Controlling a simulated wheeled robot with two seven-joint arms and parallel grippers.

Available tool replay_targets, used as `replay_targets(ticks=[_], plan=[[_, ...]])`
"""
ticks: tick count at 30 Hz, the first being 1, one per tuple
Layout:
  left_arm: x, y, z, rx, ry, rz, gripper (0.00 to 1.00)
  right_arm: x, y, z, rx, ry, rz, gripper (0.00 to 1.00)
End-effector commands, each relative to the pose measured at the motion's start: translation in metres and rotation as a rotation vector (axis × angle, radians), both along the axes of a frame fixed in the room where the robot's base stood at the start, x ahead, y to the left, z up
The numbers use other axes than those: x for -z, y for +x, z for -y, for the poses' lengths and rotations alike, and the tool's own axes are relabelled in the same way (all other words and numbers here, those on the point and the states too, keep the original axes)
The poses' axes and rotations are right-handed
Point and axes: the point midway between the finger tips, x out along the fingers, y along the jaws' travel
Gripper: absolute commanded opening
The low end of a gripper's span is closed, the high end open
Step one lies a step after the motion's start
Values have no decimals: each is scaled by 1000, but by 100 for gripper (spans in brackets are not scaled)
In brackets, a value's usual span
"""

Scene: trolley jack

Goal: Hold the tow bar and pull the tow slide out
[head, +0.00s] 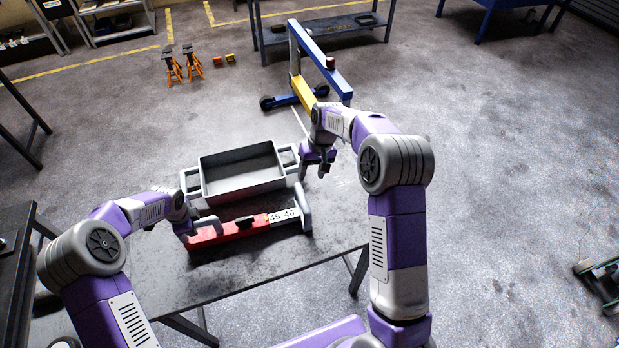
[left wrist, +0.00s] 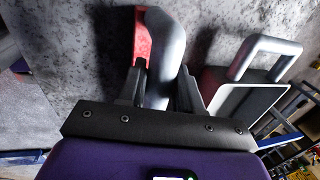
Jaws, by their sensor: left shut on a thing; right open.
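The tow bar (head: 222,232) is a red bar lying along the table's front part. A black piece sits on it, and a grey handle (left wrist: 168,50) rises at its left end. My left gripper (head: 186,233) is shut on that grey handle; the left wrist view shows its fingers on either side of it. The tow slide (head: 285,215) is the right part, with a white strip reading "45 40" and a grey handle (head: 304,208) at its end. My right gripper (head: 323,172) is open and empty, above and a little right of that handle.
A grey tray (head: 243,190) with side handles stands just behind the bar; its right handle is close to my right gripper. The dark table (head: 280,258) is bare in front of the bar. A blue and yellow hoist (head: 318,62) stands on the floor beyond.

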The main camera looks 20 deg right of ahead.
Motion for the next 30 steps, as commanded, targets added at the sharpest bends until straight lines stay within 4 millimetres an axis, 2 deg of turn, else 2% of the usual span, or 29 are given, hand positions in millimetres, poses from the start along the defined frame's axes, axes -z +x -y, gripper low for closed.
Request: replay_targets(ticks=[10, 11, 15, 17, 26, 30], plan=[[0, 0, 3, 2, -5, 1, 0, -1, 0, 0, 0, 0, 0, 55], [0, 0, 3, 2, -5, 1, 36, -1, 0, 0, 0, 0, 0, 55], [0, 0, 2, 1, -4, 1, 57, -1, 0, 0, 0, 0, 0, 55], [0, 0, 2, 1, -3, 0, 64, -1, 0, 0, 0, 0, 0, 55], [-2, 0, 1, 0, -1, 1, 64, -1, 0, 0, 0, 0, 0, 55], [-17, -2, 0, -1, -1, 3, 64, -1, 0, 0, 0, 0, 0, 55]])
